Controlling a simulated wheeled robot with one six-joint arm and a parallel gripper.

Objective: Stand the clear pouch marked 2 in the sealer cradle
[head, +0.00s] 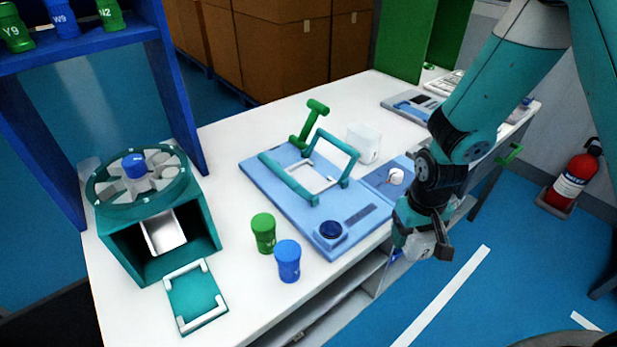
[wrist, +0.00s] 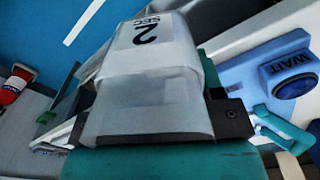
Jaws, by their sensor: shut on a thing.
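My gripper (head: 428,247) is shut on a clear, whitish pouch marked 2 (wrist: 150,75), which fills the middle of the wrist view with its "2 SEC" label showing. In the head view the gripper hangs past the table's front right edge, right of the sealer and apart from it; the pouch shows only as a small pale patch there. The sealer (head: 262,180) is a light blue plate with a teal hinged frame and a white rectangular frame, likely the cradle (head: 300,184). I see no pouch standing in that frame. Its dark blue button (wrist: 292,75) reads WAIT.
A green jar (head: 263,232) and a blue jar (head: 288,261) stand left of the sealer's front corner. A teal dispenser (head: 120,240) with a carousel is at left. A white block (head: 363,143) stands behind the sealer. A fire extinguisher (head: 572,181) is at right.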

